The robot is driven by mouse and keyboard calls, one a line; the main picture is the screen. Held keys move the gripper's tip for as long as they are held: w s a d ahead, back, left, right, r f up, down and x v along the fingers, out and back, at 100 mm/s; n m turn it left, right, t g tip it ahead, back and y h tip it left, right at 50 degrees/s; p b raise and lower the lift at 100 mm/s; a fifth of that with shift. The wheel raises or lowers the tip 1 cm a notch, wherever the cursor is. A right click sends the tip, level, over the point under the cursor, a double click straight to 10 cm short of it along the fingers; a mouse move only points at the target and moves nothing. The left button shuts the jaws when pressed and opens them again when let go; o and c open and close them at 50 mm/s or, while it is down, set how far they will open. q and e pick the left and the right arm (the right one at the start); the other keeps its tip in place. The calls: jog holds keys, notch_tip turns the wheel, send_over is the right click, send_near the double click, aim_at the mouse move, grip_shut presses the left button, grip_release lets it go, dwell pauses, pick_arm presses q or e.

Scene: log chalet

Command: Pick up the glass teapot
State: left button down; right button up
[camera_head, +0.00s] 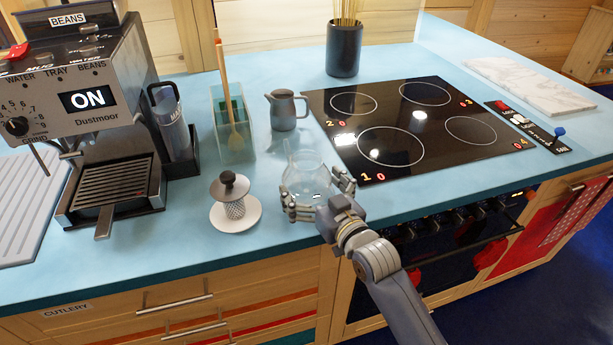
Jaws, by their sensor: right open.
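The glass teapot (305,174) stands on the blue counter, left of the cooktop's near left corner. It is clear and round, with a thin spout at its upper left. My right gripper (317,200) is at the teapot's near side, its fingers open and spread to the left and right of the glass body. I cannot tell whether the fingers touch the glass. The near lower part of the teapot is partly hidden by the fingers. My left gripper is not in view.
A lid with a mesh infuser on a white saucer (250,217) stands close left. A grey jug (284,110) and a glass utensil holder (220,146) stand behind. The black cooktop (440,150) is right, a coffee grinder (90,60) far left. The counter's front edge is near.

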jog(key=shift+w, duration=0.1)
jog(key=c, duration=1)
jog(key=shift+r, duration=0.1)
